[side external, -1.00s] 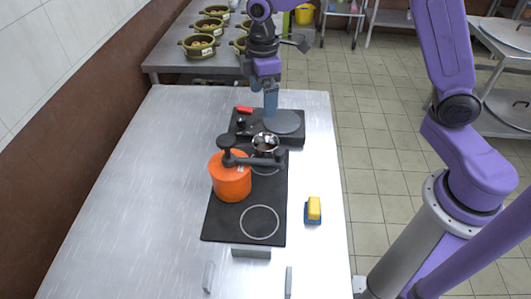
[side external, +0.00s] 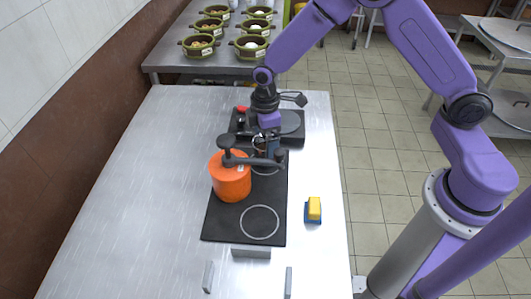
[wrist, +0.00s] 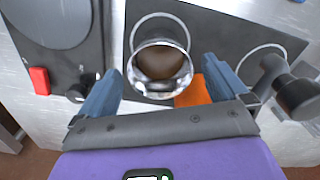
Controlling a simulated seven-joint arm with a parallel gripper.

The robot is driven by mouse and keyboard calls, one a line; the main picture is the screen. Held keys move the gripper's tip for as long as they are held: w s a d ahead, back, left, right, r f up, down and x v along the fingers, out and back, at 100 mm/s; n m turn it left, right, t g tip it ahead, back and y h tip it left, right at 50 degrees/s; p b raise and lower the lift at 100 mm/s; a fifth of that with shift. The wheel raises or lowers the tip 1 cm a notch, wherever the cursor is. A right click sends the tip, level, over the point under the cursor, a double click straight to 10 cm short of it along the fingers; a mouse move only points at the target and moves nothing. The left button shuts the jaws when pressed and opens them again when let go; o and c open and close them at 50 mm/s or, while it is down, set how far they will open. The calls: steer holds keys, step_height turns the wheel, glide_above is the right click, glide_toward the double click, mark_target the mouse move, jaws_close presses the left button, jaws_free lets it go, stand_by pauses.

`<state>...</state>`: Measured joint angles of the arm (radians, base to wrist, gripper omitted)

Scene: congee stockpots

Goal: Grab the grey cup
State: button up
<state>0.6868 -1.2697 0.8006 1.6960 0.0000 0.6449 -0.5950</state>
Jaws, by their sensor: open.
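The grey cup (wrist: 160,46) is a shiny metal round vessel with a brownish interior. In the wrist view it stands upright between the two spread blue fingers of my gripper (wrist: 162,72), with gaps on both sides. In the side view my gripper (side external: 267,145) is down at the cup, behind the black handle beside the orange pot. It hides most of the cup there. My gripper is open and holds nothing. Whether the fingertips are below the cup's rim I cannot tell.
An orange pot (side external: 231,182) stands on the black hob (side external: 222,228), close to the cup, with a black handle (side external: 255,160) reaching across. A dark appliance (side external: 292,137) with a red switch (wrist: 39,80) is behind. A yellow-and-blue sponge (side external: 313,210) lies right. The left tabletop is clear.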

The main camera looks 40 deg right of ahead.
steer(key=shift+f, duration=1.25)
steer(key=c, duration=1.1)
steer(key=shift+r, duration=0.15)
